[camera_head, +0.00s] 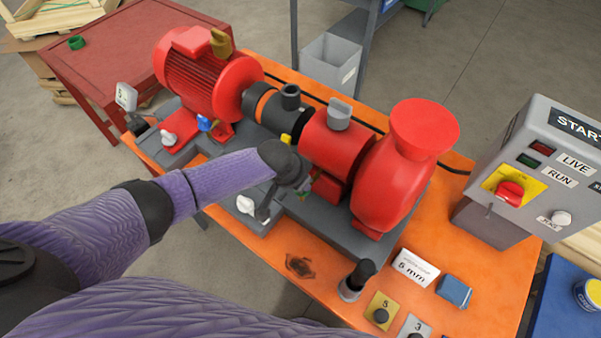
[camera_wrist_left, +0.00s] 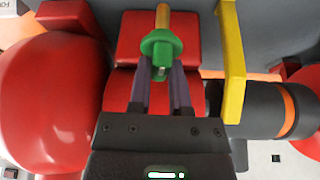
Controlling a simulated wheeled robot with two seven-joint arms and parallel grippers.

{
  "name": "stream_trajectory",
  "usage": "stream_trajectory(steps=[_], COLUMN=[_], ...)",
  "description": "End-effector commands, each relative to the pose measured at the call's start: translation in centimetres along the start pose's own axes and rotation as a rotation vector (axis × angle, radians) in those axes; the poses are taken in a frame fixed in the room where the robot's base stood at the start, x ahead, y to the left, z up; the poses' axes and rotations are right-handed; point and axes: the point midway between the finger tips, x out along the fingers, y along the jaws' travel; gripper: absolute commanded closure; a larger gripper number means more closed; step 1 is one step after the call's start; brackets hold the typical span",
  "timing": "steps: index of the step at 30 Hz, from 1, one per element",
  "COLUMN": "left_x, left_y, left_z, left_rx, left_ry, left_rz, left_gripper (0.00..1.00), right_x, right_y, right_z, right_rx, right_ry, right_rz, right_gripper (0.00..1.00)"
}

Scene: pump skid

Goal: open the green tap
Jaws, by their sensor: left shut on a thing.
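The green tap (camera_wrist_left: 160,45) shows in the left wrist view as a rounded green handle at the end of a yellow-orange stem, in front of a red block. My left gripper (camera_wrist_left: 161,75) has its two fingers on either side of the green handle and is shut on it. My right gripper is not in view.
A yellow bent bar (camera_wrist_left: 232,65) stands close right of the fingers in the wrist view. The red pump (camera_head: 402,165) and red motor (camera_head: 200,75) stand on the orange table (camera_head: 440,295). A grey control box (camera_head: 545,165) is at the right.

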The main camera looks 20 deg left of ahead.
Motion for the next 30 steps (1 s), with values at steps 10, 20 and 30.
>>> stream_trajectory(steps=[10,20,30], left_x=[-0.1,0.01,0.0], left_y=[0.05,0.03,0.02], left_z=[-0.13,-0.1,-0.09], left_rx=[-0.112,-0.13,-0.128], left_ry=[0.003,0.003,0.003], left_rz=[-0.046,-0.053,-0.053], left_gripper=[1.0,1.0,0.43], right_x=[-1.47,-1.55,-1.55], right_y=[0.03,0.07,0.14], right_z=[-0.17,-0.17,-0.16], right_rx=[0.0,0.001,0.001], right_ry=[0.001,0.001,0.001], right_rz=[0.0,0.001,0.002], right_gripper=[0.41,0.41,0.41])
